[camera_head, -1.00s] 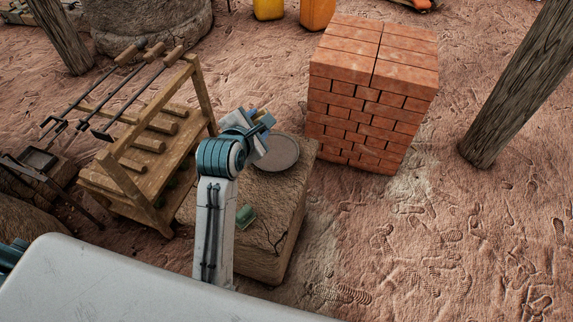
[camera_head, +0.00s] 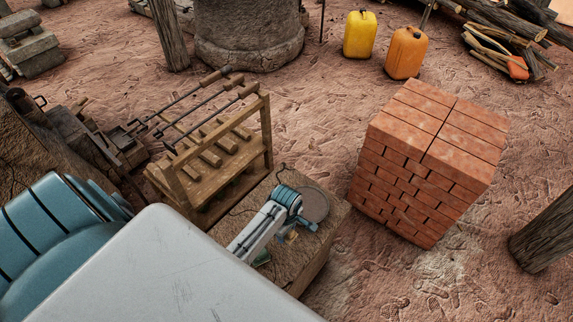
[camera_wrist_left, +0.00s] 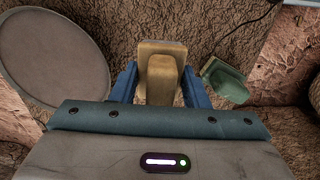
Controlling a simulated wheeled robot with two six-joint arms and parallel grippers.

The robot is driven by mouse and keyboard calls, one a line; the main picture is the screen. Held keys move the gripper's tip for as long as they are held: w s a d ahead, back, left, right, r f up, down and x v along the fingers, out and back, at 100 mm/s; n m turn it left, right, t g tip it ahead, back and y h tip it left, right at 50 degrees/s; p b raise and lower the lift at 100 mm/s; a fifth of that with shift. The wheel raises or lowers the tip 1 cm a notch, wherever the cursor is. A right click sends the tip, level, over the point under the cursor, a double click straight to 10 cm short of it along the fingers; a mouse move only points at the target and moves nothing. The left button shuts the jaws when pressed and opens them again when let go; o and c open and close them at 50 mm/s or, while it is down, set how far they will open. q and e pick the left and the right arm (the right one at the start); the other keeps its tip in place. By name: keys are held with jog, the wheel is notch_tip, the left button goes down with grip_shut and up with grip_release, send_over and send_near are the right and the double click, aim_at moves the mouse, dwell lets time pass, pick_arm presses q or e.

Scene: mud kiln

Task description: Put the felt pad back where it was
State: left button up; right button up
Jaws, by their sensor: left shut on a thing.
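My left gripper (camera_head: 294,233) is over the mud block (camera_head: 318,262), pointing down. In the left wrist view its blue fingers (camera_wrist_left: 160,85) are shut on a tan piece (camera_wrist_left: 161,70) with rounded edges, which I take to be the felt pad. In the head view only a small bit of the tan piece shows. I cannot tell whether it touches the block top. A round grey plate (camera_head: 315,204) lies on the block beside the gripper and shows at left in the wrist view (camera_wrist_left: 50,55). My right gripper is not in view.
A green glassy piece (camera_wrist_left: 226,82) lies on the block, on the other side of the gripper from the plate. A wooden rack (camera_head: 240,160) with long-handled tools stands left of the block. A brick stack (camera_head: 425,165) stands to the right. A dark cord lies on the block.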

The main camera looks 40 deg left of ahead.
aim_at(286, 239)
pick_arm(q)
jog(key=shift+f, duration=2.8)
jog(key=o, duration=0.9)
notch_tip(286, 239, up, 12)
jog(key=shift+r, duration=0.1)
